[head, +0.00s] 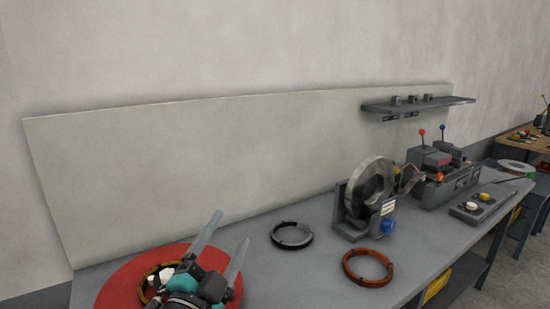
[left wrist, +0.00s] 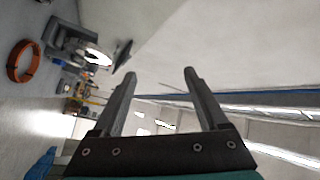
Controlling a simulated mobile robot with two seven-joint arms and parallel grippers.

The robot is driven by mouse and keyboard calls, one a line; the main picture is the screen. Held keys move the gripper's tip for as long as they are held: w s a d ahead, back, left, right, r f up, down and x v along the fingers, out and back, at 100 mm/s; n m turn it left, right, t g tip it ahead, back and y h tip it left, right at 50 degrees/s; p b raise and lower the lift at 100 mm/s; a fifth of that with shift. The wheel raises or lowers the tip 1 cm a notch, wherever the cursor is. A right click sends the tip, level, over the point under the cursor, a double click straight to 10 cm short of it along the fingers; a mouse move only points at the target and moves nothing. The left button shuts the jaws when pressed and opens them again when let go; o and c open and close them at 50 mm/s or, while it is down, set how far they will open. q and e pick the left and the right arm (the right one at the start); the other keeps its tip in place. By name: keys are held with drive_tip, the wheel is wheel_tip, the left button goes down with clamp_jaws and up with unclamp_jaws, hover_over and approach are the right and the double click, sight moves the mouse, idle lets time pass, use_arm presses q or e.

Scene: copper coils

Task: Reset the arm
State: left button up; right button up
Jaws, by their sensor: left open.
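My left gripper (head: 222,250) is in the lower left of the head view, above the red round mat (head: 120,287). Its two fingers are spread and point up and to the right, with nothing between them. In the left wrist view the gripper (left wrist: 158,85) also shows open and empty, with wall and ceiling beyond the fingers. A yellow-brown coil (head: 150,294) lies on the red mat, partly hidden by my gripper. My right gripper is not in either view.
A dark coil (head: 291,235) and a copper coil (head: 368,266) lie on the grey bench (head: 325,275). A machine with a large ring (head: 370,188) stands behind them, and a lever device (head: 440,180) to the right. A shelf (head: 415,105) is on the back panel (head: 230,160).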

use_arm(q)
drive_tip(key=s+a+f+n+g+y, duration=0.3)
drive_tip(key=s+a+f+n+g, duration=0.15)
drive_tip(key=f, duration=0.35)
drive_tip(key=s+a+f+n+g+y, duration=0.3)
drive_tip(key=s+f+n, duration=0.15)
drive_tip(key=f, duration=0.35)
drive_tip(key=s+f+n+g, duration=0.2)
drive_tip(key=s+f+g, duration=0.3)
drive_tip(key=s, duration=0.4)
drive_tip(key=s+f+n+g, duration=0.1)
drive_tip(key=s+f+g, duration=0.3)
drive_tip(key=s+f, duration=0.3)
wheel_tip(320, 180, down, 22)
drive_tip(key=s+r+b, duration=0.1)
drive_tip(key=s+b, duration=0.2)
drive_tip(key=s+a+f+g+b, duration=0.2)
drive_tip(key=s+a+f, duration=0.1)
drive_tip(key=s+f, duration=1.2)
wheel_tip(320, 180, down, 4)
drive_tip(key=shift+s+r, duration=0.25)
